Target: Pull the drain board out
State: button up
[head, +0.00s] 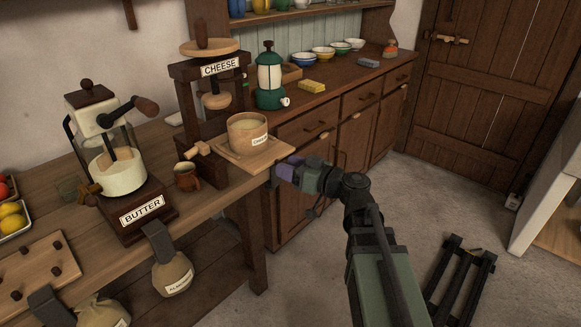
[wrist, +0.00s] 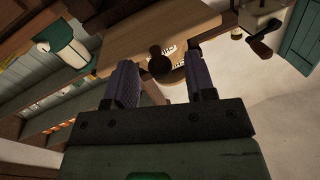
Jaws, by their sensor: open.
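The drain board (head: 232,158) is a flat, light wooden board at the foot of the cheese press (head: 186,100), jutting out towards the right. A round wooden mould (head: 248,134) with a white label stands on it. My gripper (head: 284,172) is at the board's right-hand end. In the wrist view my gripper (wrist: 163,85) is open, its two fingers apart, with a dark round knob (wrist: 158,66) between or just beyond them. The board (wrist: 125,42) fills the upper middle of that view. Whether the fingers touch the knob I cannot tell.
A butter churn (head: 118,170) and a small brown mug (head: 187,177) stand left of the press. A green lantern-like container (head: 269,78) and a yellow sponge (head: 312,86) are on the counter behind. Open floor (head: 330,255) lies in front. A dark slatted rack (head: 462,275) is at lower right.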

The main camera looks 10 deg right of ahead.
jog(key=v, duration=1)
jog(key=shift+s+d, duration=0.3)
